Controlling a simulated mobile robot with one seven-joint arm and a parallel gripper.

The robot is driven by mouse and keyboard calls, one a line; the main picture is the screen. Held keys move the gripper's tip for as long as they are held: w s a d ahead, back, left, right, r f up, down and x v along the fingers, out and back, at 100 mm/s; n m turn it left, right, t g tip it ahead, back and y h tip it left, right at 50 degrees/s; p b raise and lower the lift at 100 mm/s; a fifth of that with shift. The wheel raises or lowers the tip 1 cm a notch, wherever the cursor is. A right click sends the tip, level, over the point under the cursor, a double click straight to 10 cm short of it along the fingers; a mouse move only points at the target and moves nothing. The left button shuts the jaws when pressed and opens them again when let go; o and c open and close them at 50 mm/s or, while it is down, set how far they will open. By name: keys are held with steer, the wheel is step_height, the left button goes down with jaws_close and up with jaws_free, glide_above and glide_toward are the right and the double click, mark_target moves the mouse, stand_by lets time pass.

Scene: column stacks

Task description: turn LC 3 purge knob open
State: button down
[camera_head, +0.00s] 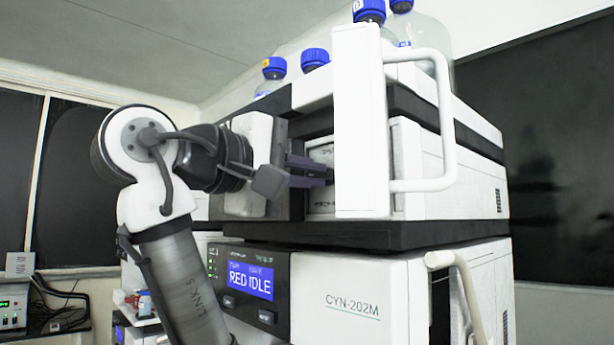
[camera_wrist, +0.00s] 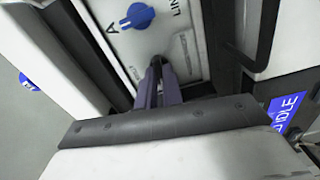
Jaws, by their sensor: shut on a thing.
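My gripper (camera_head: 316,176) reaches in behind the open white door to the pale recessed panel (camera_head: 322,152) of the instrument. In the wrist view my gripper (camera_wrist: 156,75) is shut, its two dark fingers close together on a small part at the panel, most likely the purge knob. The fingers hide nearly all of that part, so its angle cannot be told. A separate blue knob (camera_wrist: 138,16) sits on the same panel near the letter A and printing that starts "LIN". It is apart from the fingers.
The open white door (camera_head: 360,120) with its handle (camera_head: 445,120) stands close to the right of my gripper. Below is a module with a lit blue display (camera_head: 250,282). Blue-capped bottles (camera_head: 273,68) stand on top. Open room lies to the left.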

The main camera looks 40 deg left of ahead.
stand_by(0.4)
steer(key=c, duration=1.5)
jaws_free()
steer(key=shift+c, duration=0.2)
steer(key=shift+s, duration=0.1)
steer(key=s+a+b, duration=0.1)
steer(key=s+b, duration=0.3)
steer(key=s, duration=0.9)
steer(key=shift+s+b, duration=0.3)
steer(key=shift+s, duration=0.05)
